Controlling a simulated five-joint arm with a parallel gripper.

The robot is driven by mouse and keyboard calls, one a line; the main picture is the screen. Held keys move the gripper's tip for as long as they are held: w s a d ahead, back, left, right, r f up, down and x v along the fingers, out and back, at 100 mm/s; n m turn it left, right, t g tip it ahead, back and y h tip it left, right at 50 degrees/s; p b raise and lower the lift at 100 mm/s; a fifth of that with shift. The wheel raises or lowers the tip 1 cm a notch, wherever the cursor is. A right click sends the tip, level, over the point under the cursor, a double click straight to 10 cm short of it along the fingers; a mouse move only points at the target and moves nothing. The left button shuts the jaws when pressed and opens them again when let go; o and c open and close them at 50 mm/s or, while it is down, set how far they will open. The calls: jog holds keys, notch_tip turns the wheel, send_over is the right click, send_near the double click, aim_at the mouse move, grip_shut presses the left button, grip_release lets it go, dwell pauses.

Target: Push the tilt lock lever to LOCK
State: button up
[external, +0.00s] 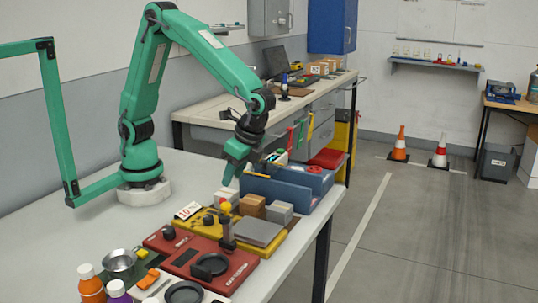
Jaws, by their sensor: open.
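A black upright lever-like post (228,238) with a yellow ball top (226,208) stands between the red panel and the yellow base; I cannot tell for certain that it is the tilt lock lever. No LOCK mark is readable. The red panel (185,258) carries a black round part (211,265) and a small black knob (168,232). My gripper (230,180) points down above the far end of the yellow base, behind and above the yellow ball and apart from it. It is open, with nothing seen in it.
A blue bin (275,193) stands behind. A metal pot (119,264) and bottles (92,285) crowd the near left. The table's left side (50,215) is mostly clear.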

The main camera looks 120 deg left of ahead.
aim_at(224, 198)
jog(key=shift+f, duration=0.1)
jog(key=shift+x, duration=3.85)
grip_shut()
